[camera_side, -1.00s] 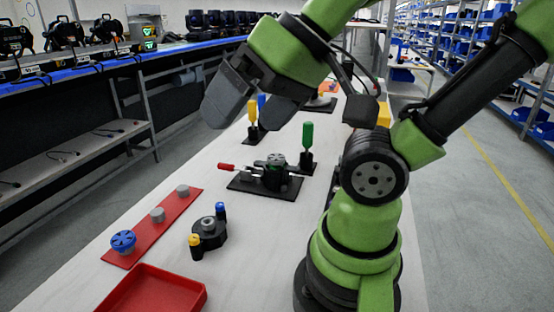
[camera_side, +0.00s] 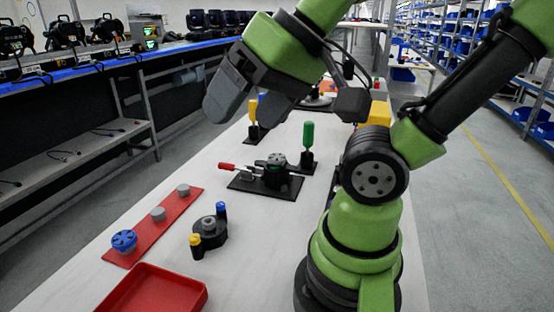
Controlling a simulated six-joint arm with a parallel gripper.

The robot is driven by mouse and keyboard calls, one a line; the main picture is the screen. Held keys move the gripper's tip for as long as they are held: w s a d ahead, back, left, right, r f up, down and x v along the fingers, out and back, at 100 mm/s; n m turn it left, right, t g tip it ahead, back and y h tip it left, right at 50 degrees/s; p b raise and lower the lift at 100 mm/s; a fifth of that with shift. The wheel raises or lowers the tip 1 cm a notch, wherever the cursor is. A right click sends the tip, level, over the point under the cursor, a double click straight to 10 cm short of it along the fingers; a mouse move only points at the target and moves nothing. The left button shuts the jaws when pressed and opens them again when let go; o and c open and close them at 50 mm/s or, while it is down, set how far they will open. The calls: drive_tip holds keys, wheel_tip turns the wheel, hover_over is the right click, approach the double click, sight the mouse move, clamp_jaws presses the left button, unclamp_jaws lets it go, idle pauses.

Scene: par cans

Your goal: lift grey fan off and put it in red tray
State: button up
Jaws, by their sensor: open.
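A small grey finned piece, which looks like the grey fan (camera_side: 276,158), sits on top of a dark round body (camera_side: 276,178) on a black base plate in the middle of the table. A toggle clamp with a red handle (camera_side: 227,167) is beside it. The red tray (camera_side: 182,288) is at the front left and empty where it shows; its near end is cut off by the frame edge. My gripper (camera_side: 247,112) is open and empty, its two dark fingers apart, up and back from the fan in the picture.
A red strip (camera_side: 139,245) bears a blue fan (camera_side: 124,240) and two grey pegs. A dark hub (camera_side: 209,231) with blue and yellow knobs stands nearby. Green (camera_side: 308,137) and yellow (camera_side: 253,111) handled tools stand upright behind. White table is clear between these things.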

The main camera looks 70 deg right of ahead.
drive_tip(key=w+d+m+g+h, duration=0.2)
drive_tip(key=w+d+m, duration=0.4)
drive_tip(key=m, duration=0.2)
drive_tip(key=m+g, duration=0.5)
drive_tip(key=m, duration=1.8)
hover_over(277, 157)
wheel_tip(277, 157, down, 18)
drive_tip(key=shift+r, duration=0.15)
drive_tip(key=shift+d+f, duration=0.1)
drive_tip(key=shift+f, duration=2.95)
drive_tip(key=c, duration=1)
